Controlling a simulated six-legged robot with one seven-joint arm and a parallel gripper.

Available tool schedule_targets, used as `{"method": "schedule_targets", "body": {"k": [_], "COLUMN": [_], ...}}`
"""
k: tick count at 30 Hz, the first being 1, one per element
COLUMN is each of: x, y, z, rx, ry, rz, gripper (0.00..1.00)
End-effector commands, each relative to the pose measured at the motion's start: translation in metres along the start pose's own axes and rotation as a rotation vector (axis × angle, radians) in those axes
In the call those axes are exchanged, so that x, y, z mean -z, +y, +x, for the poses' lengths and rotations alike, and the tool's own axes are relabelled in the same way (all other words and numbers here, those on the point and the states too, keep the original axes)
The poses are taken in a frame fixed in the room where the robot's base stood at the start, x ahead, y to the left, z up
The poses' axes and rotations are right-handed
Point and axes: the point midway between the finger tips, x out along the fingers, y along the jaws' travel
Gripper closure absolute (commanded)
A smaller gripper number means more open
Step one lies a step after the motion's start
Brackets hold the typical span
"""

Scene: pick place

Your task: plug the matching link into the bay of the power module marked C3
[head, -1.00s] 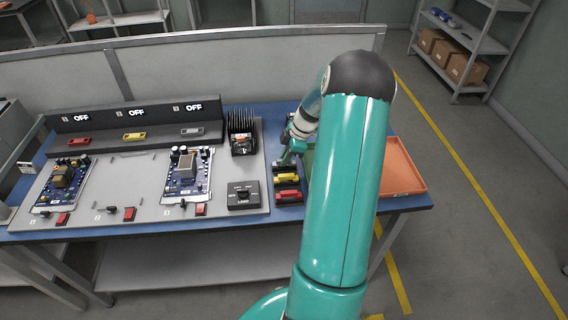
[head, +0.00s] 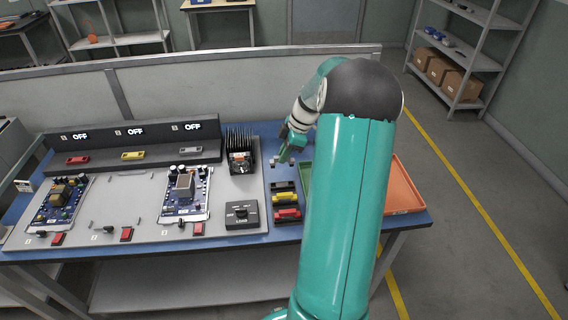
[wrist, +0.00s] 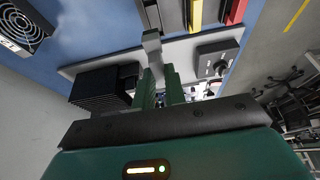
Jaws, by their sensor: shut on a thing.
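My gripper (head: 281,157) is shut on a grey link (wrist: 152,45), held above the blue table behind the link rack. In the wrist view the green fingers (wrist: 158,88) close around its near end. The rack holds a yellow link (head: 284,198) and a red link (head: 287,214); its back slot (head: 283,186) looks dark and empty. On the dark back panel (head: 215,135), three units show OFF, with a red bay (head: 78,159), a yellow bay (head: 133,155) and a grey bay (head: 191,150) below them. The unit labels are too small to read.
A black finned heatsink (head: 240,150) stands between the panel and my gripper. A knob box (head: 242,214) and circuit boards (head: 186,195) lie on the grey board. An orange tray (head: 405,185) is at right, partly behind my arm. A fan (wrist: 20,28) shows in the wrist view.

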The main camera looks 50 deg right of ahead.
Motion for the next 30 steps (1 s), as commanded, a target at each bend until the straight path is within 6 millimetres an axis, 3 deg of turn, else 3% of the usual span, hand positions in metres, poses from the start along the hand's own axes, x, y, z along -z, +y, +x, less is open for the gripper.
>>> {"method": "schedule_targets", "body": {"k": [30], "x": [0.013], "y": [0.000], "z": [-0.032], "rx": [-0.001], "ry": [0.000], "rz": [-0.001], "gripper": [1.00]}}
